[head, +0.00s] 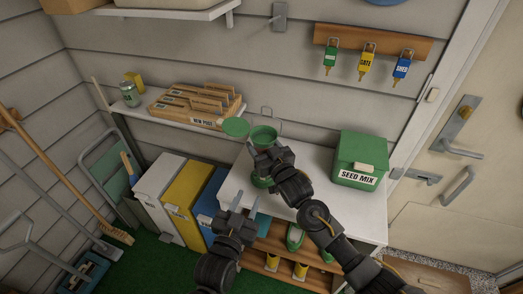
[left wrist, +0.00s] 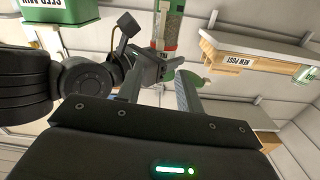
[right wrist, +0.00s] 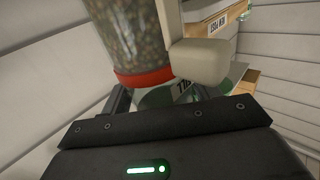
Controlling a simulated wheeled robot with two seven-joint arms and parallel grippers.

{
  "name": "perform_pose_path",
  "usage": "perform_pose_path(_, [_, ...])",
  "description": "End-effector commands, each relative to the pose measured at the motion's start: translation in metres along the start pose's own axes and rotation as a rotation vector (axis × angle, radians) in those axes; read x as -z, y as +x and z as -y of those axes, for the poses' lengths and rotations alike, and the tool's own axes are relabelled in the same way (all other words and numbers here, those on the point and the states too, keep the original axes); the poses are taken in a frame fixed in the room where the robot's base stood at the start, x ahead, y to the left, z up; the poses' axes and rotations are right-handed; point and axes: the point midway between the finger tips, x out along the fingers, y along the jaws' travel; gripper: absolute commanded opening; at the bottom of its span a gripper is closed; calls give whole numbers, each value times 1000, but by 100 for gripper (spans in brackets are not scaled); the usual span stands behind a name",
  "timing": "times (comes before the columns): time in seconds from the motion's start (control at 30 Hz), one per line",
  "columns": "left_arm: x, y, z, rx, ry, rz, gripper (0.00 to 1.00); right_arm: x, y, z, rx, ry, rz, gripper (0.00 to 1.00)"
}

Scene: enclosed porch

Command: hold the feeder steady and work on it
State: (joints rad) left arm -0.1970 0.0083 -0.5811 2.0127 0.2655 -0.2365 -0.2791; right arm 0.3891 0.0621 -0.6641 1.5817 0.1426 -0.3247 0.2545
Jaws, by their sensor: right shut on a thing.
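The feeder (head: 262,134) stands on the white worktop, its green top ring facing up. Its green lid (head: 235,127) sits out to the left of the ring, so the top is open. The right wrist view shows its clear tube of seed (right wrist: 132,35) with a red band, and a pale block (right wrist: 199,60) on its side. My right gripper (head: 272,157) is shut on the feeder and hides much of the tube. My left gripper (head: 246,203) is open and empty, below and left of the feeder. In the left wrist view the feeder (left wrist: 168,28) lies beyond its fingers, not between them.
A green seed mix box (head: 360,150) stands at the right of the worktop (head: 232,186). A wall shelf (head: 150,116) holds a wooden new-post box (head: 183,119) and a can. White, yellow and blue bins stand left of the worktop. Labelled keys hang on a wall rack (head: 400,45).

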Motion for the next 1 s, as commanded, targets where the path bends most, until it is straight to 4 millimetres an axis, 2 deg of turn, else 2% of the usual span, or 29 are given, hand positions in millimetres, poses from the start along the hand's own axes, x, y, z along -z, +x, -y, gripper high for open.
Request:
perform_pose_path(0.17, [3, -11, 0, -1, -107, 1, 36, -1, 0, 0, 0, 0, 1, 33])
perform_pose_path(0.37, [3, -5, 0, 0, -111, 0, 36, 0, 0, 0, 0, 0, 1, 33])
perform_pose_path(0.47, [4, 8, 0, 0, -110, -1, 36, 0, 0, 0, 0, 0, 1, 33])
perform_pose_path(0.8, [4, 74, 0, 0, -110, -1, 36, 0, 0, 0, 0, 0, 0, 33])
perform_pose_path(1.0, [3, 100, 0, 0, -110, 1, 36, 0, 0, 0, -1, 0, 1, 33])
